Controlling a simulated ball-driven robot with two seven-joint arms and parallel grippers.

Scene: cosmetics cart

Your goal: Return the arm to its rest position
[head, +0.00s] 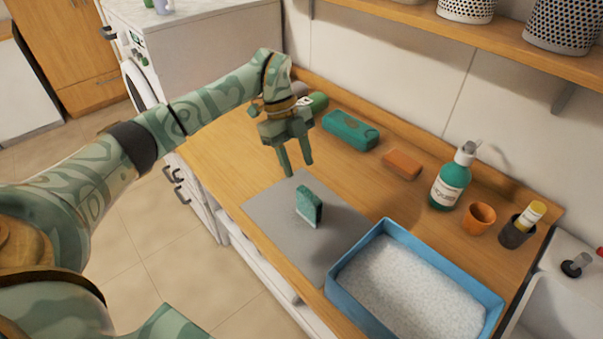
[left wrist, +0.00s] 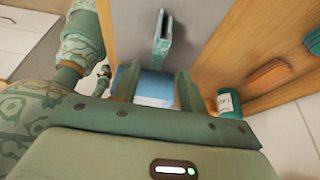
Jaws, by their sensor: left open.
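My left gripper (head: 296,154) is open and empty above the left end of the wooden counter, with its fingers pointing down. Its two fingers (left wrist: 156,82) also show apart in the left wrist view. Its arm reaches in from the left of the head view. A green block-like item (head: 309,206) stands upright on the grey mat (head: 267,216), apart from the gripper and to its lower right in the head view. It also shows beyond the fingers in the left wrist view (left wrist: 162,38). My right gripper is not in view.
A blue tray (head: 345,300) with white granules sits at the front right. A green case (head: 350,131), an orange block (head: 402,164), a pump bottle (head: 450,181), an orange cup (head: 479,218) and a dark cup (head: 514,233) line the back. A shelf (head: 480,40) hangs above.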

